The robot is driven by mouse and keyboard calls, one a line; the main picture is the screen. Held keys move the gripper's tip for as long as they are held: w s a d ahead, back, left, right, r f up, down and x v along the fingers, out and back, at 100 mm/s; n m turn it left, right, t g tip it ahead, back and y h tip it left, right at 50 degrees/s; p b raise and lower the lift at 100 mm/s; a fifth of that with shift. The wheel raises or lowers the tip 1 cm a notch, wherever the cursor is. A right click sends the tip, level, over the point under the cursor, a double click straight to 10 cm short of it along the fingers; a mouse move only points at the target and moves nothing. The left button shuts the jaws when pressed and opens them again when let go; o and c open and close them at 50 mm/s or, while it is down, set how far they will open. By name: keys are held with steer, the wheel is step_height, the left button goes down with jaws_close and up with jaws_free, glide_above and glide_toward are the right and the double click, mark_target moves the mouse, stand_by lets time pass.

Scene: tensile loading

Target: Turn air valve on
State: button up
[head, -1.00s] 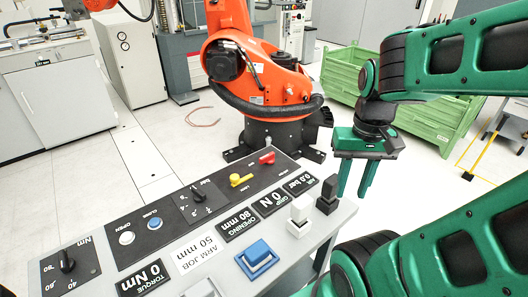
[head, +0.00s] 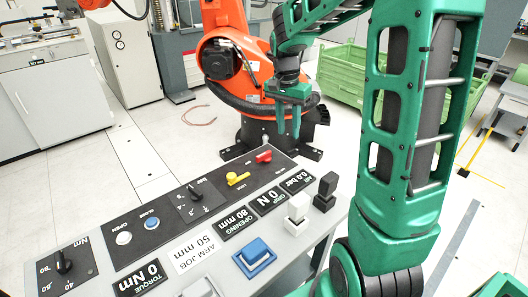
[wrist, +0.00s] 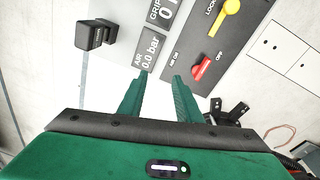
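The air valve is a small red lever (head: 263,156) at the far right end of the dark panel on the sloped console. In the wrist view the red lever (wrist: 202,68) lies between an "AIR ON" mark and an "OFF" mark; its exact setting is hard to tell. The air display (wrist: 150,47) reads 0.0 bar. My gripper (head: 288,130) points down behind and to the right of the lever, apart from it. In the wrist view my gripper (wrist: 160,75) is open and empty, with the lever just beyond the right fingertip.
A yellow lock lever (head: 238,178) sits beside the red one. Black (head: 325,190) and white (head: 298,207) blocks and a blue block (head: 255,255) stand along the console's front. An orange robot (head: 225,60) stands close behind; a green crate (head: 345,75) is further back.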

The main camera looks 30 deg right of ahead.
mark_target(264, 153)
steer(key=w+a+f+m+y, duration=0.1)
steer(key=w+f+m, duration=0.15)
steer(key=w, duration=0.35)
steer(key=w+a+f+m, duration=0.1)
steer(key=w+a+f, duration=0.15)
steer(key=w, duration=0.25)
steer(key=shift+n, duration=0.25)
steer(key=f, duration=0.7)
steer(key=d+f, duration=0.1)
steer(key=f, duration=0.3)
steer(key=shift+w, duration=0.1)
jaws_close()
